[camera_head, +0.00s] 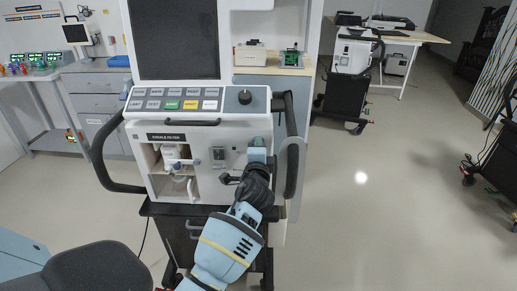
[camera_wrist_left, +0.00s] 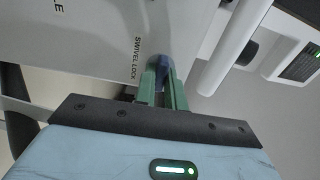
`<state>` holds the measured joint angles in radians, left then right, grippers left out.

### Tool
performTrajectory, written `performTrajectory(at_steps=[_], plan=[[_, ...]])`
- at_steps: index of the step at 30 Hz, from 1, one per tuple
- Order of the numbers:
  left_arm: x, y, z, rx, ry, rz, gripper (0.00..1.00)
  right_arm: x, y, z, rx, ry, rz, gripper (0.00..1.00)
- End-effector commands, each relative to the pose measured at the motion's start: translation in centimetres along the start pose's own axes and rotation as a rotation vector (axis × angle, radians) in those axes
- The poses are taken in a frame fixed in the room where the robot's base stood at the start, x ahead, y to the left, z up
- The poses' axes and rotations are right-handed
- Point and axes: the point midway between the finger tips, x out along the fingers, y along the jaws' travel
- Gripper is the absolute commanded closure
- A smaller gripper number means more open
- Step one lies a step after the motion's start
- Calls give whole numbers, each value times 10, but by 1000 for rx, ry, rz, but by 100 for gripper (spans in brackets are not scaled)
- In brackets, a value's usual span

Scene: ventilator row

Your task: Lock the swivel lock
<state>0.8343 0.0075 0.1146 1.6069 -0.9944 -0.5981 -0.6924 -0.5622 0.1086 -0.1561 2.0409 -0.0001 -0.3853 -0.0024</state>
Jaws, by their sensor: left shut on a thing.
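The ventilator (camera_head: 205,135) stands in front of me, with a screen, a button panel and an open compartment at its lower front. In the left wrist view, the printed label SWIVEL LOCK (camera_wrist_left: 137,60) is on its pale panel. The swivel lock (camera_wrist_left: 158,66) is a dark blue piece beside that label, partly hidden by the fingers. My left gripper (camera_wrist_left: 163,88) has its green fingers shut on it. In the head view my left gripper (camera_head: 257,152) is at the right part of the front panel, and covers the lock. My right gripper is out of view.
The open filter compartment (camera_head: 176,172) is left of my gripper. Black side handles flank the ventilator, the right one (camera_head: 292,150) close to my gripper. A small black lever (camera_head: 228,179) is just left of my wrist. Open floor (camera_head: 370,200) lies to the right.

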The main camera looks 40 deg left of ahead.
Motion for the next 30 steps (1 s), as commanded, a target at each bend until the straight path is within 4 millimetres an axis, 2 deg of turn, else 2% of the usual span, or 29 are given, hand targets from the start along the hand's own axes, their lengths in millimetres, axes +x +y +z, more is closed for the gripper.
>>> performTrajectory(at_steps=[11, 12, 17, 26, 30], plan=[[0, 0, 0, -9, 0, 1, 100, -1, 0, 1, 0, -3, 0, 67], [0, 0, 0, -9, 0, 1, 87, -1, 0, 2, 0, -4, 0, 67], [0, 0, 0, -8, 0, 1, 66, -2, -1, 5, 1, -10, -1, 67], [-1, 0, 0, -6, 0, 1, 66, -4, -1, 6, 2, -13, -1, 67], [-13, 1, -1, -6, 2, 1, 66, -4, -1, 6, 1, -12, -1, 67]])
